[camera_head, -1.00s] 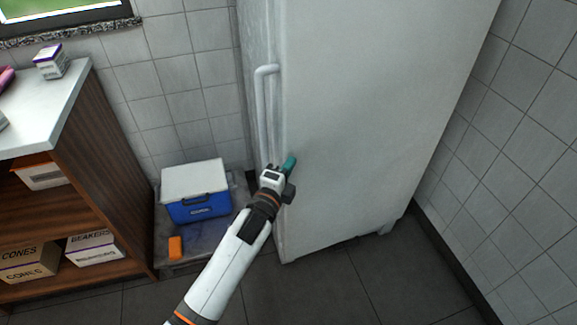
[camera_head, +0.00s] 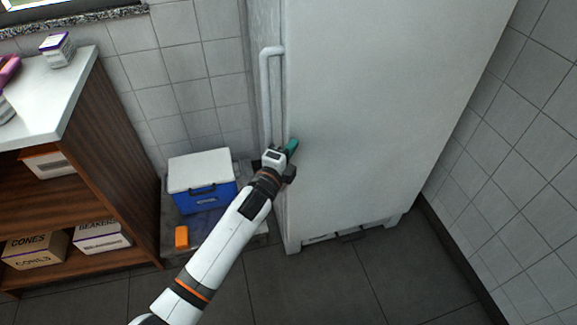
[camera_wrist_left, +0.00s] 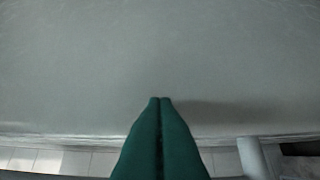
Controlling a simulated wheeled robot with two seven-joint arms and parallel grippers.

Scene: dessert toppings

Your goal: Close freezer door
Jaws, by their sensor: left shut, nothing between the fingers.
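The tall white freezer (camera_head: 385,110) stands against the tiled wall, with its large white door facing me. A long white handle (camera_head: 265,95) runs down the door's left side. The door looks nearly flush with the body; I cannot tell whether a small gap is left. My left gripper (camera_head: 292,147) is at the lower left of the door, just right of the handle's lower end. Its teal fingers are shut and empty, against or very near the door face. In the left wrist view the fingers (camera_wrist_left: 161,102) point at the pale door surface. My right gripper is not in view.
A blue cooler with a white lid (camera_head: 203,180) and an orange item (camera_head: 182,237) sit on a low grey platform left of the freezer. A wooden shelf unit (camera_head: 110,150) with boxes stands further left. Dark floor (camera_head: 400,270) in front is clear.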

